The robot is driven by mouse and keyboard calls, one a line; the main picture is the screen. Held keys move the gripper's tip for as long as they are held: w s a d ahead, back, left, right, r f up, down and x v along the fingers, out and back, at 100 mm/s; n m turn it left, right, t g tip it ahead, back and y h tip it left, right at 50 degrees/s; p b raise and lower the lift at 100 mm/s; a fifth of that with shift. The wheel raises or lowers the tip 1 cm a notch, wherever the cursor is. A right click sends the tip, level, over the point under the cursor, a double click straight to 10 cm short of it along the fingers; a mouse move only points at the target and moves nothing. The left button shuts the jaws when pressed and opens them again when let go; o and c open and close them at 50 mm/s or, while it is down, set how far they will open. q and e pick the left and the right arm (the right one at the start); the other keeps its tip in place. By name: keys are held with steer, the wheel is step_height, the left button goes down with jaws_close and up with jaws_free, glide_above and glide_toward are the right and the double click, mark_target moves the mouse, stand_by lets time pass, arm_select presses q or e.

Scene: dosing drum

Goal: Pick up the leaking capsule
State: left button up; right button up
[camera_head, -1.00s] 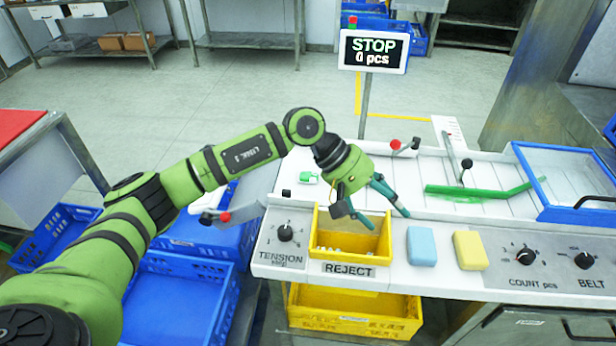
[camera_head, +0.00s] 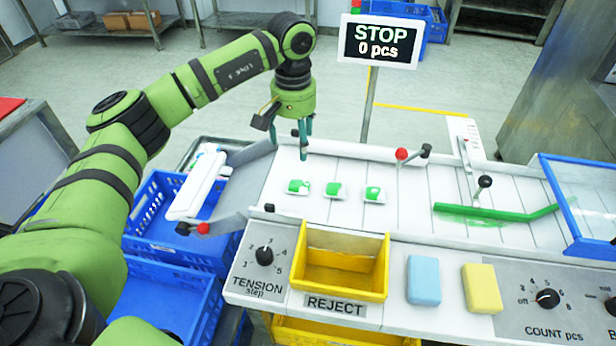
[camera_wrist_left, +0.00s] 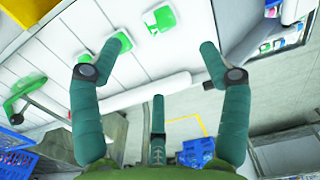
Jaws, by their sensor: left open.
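Three green-and-white capsules lie in a row on the white belt: a left one (camera_head: 299,187), a middle one (camera_head: 334,190) and a right one (camera_head: 373,194). I cannot tell which one leaks. My left gripper (camera_head: 304,148) is open and points down above the belt, behind and above the left capsule. It touches none of them. In the left wrist view, the spread fingers of my left gripper (camera_wrist_left: 148,58) have nothing between their tips. Green-and-white capsules, one of them near the top (camera_wrist_left: 160,18), show beyond the fingers. My right gripper is out of view.
A yellow REJECT bin (camera_head: 341,284) stands in front of the capsules. A blue pad (camera_head: 423,280) and a yellow pad (camera_head: 481,288) lie to its right. Blue crates (camera_head: 165,308) stand at left.

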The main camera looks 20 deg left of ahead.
arm_select(q)
steer(key=b, duration=0.3)
glide_above(298, 184)
step_height(298, 184, down, 4)
steer(key=f+b, duration=0.2)
steer(key=shift+s+d+f, duration=0.1)
steer(key=shift+s+f, duration=0.2)
steer(key=shift+w+f+b, duration=0.1)
steer(key=shift+f+b, duration=0.2)
steer(key=shift+w+f+p, duration=0.1)
steer(key=shift+f+p, duration=0.25)
steer(key=shift+f, duration=0.4)
step_height(298, 184, down, 4)
steer(key=shift+f+p, duration=0.2)
steer(key=shift+p, duration=0.65)
steer(key=shift+w+f, duration=0.1)
steer(key=shift+f, duration=0.4)
steer(key=c, duration=0.9)
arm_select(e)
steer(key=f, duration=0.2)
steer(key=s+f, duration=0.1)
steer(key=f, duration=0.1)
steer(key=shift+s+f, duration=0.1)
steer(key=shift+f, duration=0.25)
